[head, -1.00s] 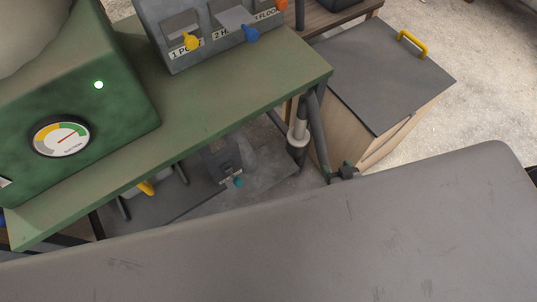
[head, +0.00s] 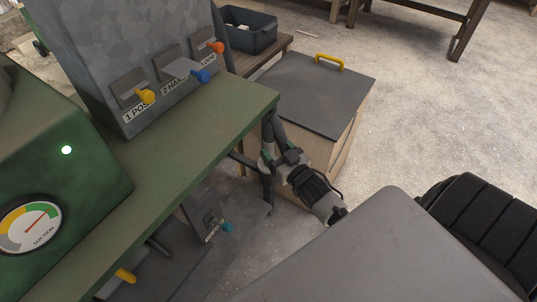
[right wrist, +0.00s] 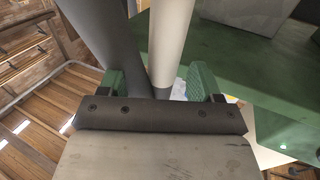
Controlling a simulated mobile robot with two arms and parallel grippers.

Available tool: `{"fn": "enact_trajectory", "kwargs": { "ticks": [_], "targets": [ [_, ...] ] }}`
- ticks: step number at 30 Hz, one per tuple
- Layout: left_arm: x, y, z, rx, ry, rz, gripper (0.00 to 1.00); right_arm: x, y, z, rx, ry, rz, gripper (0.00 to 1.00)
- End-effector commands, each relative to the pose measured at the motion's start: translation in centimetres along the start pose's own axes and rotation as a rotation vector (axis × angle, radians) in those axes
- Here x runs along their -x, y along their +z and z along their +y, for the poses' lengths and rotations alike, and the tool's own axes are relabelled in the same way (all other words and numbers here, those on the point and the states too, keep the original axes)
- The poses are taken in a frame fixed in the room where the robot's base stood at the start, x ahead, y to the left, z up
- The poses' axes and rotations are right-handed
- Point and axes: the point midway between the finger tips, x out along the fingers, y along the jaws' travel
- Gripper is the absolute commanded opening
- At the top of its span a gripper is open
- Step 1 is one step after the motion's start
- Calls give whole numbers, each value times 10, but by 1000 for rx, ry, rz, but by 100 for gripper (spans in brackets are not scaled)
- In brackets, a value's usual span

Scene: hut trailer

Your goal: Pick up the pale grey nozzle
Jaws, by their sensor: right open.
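The pale grey nozzle (right wrist: 171,45) shows in the right wrist view as an upright pale tube, beside a darker grey tube (right wrist: 105,40). In the head view a small pale part of the nozzle (head: 267,152) shows by the green bench's right front leg. My right gripper (head: 279,158) is at that leg, with its wrist to the lower right. Its two green-padded fingers (right wrist: 160,83) are open, and the nozzle stands between them in the wrist picture. The gripper's body hides the tube's lower part; contact cannot be told. My left gripper is not in view.
The green bench (head: 190,140) carries a grey box with coloured levers (head: 150,60) and a green machine with a gauge (head: 60,170). A wooden cabinet with a dark lid (head: 315,95) stands close behind my right gripper. Open floor (head: 430,120) lies to the right.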

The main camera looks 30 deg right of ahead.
Motion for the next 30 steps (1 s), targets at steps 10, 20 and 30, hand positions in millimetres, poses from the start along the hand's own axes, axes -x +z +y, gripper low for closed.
{"fn": "enact_trajectory", "kwargs": {
  "ticks": [10, 20, 30],
  "targets": [
    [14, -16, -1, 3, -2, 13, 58, -46, 0, -4, 0, 0, 1, 64],
    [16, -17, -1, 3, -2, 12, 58, -49, 0, -4, 1, 0, -2, 58],
    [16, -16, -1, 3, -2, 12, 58, -49, 0, -4, 1, 0, -1, 6]
  ]
}}
